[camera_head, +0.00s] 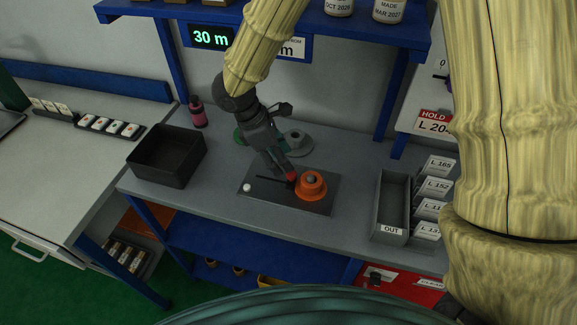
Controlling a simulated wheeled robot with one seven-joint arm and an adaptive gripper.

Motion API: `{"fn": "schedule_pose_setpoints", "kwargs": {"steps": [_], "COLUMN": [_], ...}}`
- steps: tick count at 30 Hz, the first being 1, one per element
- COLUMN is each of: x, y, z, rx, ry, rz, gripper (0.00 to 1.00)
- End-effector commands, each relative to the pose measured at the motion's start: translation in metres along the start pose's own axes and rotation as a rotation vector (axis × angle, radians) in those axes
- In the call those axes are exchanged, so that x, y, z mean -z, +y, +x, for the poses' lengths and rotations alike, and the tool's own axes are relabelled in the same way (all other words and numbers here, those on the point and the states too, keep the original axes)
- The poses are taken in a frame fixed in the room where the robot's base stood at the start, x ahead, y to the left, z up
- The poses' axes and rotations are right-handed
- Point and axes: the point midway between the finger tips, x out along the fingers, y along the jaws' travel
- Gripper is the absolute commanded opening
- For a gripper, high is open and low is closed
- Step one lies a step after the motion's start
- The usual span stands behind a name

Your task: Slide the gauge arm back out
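A dark gauge plate (305,204) lies on the grey bench. It has a dark slot running from left to right and a white knob (247,188) at its left end. An orange roll (313,184) with a grey centre sits at the plate's right. A small red piece (291,177), perhaps the gauge arm's tip, is right beside the roll's left side. My gripper (284,174) points down at this red piece, at or touching it. Its fingers partly hide the slot, and I cannot tell whether they are closed on anything.
An empty black bin (168,153) stands left on the bench (345,165). A grey OUT tray (391,208) and label cards (436,187) are at the right. A display (211,37) reads 30 m.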

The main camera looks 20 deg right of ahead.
Motion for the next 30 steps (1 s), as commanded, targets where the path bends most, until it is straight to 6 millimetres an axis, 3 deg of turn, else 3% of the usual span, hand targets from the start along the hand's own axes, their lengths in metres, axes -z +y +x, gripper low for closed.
{"fn": "schedule_pose_setpoints", "kwargs": {"steps": [12, 26, 30], "x": [-0.001, -0.001, -0.001], "y": [0.0, 0.0, 0.0], "z": [0.05, 0.059, 0.059], "rx": [0.002, 0.0, 0.0], "ry": [0.0, 0.002, 0.001], "rz": [0.001, 0.003, 0.003], "gripper": [0.47, 0.47, 0.25]}}
